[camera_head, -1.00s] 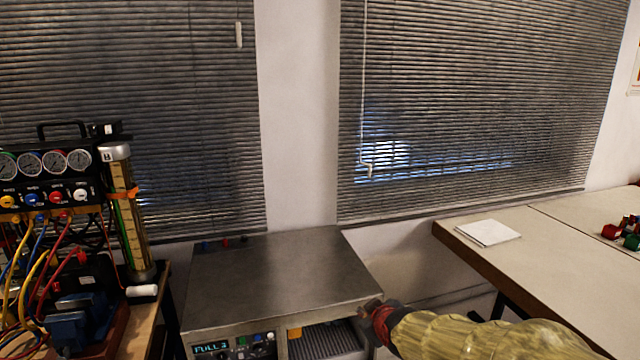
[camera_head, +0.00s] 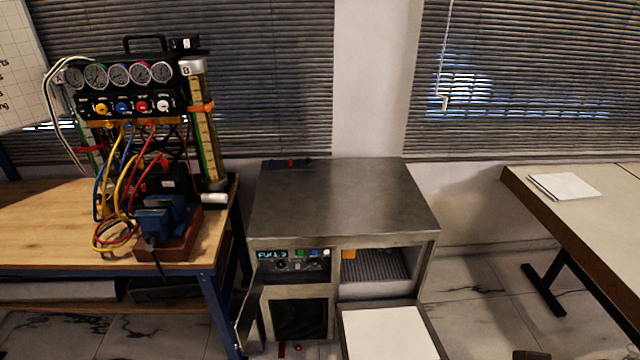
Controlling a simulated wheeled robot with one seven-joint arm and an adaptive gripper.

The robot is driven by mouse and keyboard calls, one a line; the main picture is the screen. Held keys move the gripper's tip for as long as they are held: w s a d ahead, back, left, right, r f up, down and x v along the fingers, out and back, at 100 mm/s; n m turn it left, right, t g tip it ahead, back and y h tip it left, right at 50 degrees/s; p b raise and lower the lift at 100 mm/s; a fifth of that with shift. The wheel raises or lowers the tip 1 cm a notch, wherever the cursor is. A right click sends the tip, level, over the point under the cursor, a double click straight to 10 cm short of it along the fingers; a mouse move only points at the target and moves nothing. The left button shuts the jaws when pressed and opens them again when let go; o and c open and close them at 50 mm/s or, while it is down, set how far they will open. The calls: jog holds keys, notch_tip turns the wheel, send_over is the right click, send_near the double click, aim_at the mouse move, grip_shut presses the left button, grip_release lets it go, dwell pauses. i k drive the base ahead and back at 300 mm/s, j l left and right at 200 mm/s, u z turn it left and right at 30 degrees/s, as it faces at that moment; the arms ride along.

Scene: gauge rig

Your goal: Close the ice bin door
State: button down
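A stainless steel machine (camera_head: 340,200) stands between the workbench and the right table. Its upper right front has an open bay (camera_head: 375,268) with a ribbed grey inside and a yellow piece at its upper left. Below that bay a panel with a white face and grey rim (camera_head: 388,335) juts forward, lying roughly flat; it looks like the bin door hanging open, its lower part cut off by the frame. A narrow metal panel (camera_head: 248,312) stands swung out at the machine's left front, beside a dark lower opening (camera_head: 299,318). My gripper is not in view.
A wooden workbench (camera_head: 50,215) with a gauge manifold (camera_head: 120,85), coloured hoses and a blue vise (camera_head: 160,222) is close on the left. A table (camera_head: 590,205) with white paper (camera_head: 563,186) is on the right. Tiled floor (camera_head: 485,275) is open between machine and table.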

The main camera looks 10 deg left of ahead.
aim_at(397, 329)
jog(key=j+z, duration=0.25)
jog(key=j, duration=1.3)
jog(key=j+z, duration=0.2)
jog(key=j, duration=1.35)
jog(key=i+l+z, duration=0.35)
jog(key=i+l, duration=0.1)
jog(key=i, duration=0.05)
